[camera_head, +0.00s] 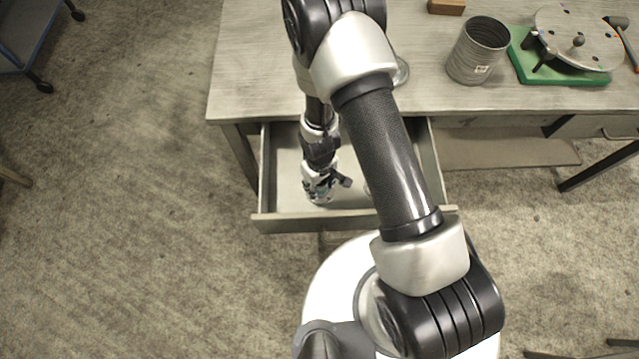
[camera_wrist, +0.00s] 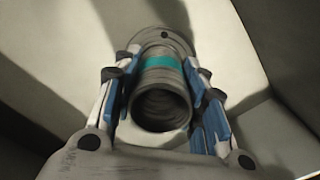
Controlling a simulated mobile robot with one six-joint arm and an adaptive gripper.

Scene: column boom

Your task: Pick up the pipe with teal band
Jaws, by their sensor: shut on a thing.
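The pipe with teal band (camera_wrist: 160,84) is a short grey ribbed tube with a flange at its far end and its open end towards the wrist camera. My gripper (camera_wrist: 162,98) has its blue-padded fingers shut on both sides of the pipe. In the head view my gripper (camera_head: 320,188) is down inside the open drawer (camera_head: 285,225). The pipe is mostly hidden there by the gripper and cannot be made out clearly. Whether the pipe touches the drawer floor, I cannot tell.
The table (camera_head: 260,70) above carries a grey ribbed can (camera_head: 478,52), a green board (camera_head: 560,75) with a round grey plate (camera_head: 590,38), and a brown block (camera_head: 446,6). My arm hides part of the drawer. Carpet lies open to the left.

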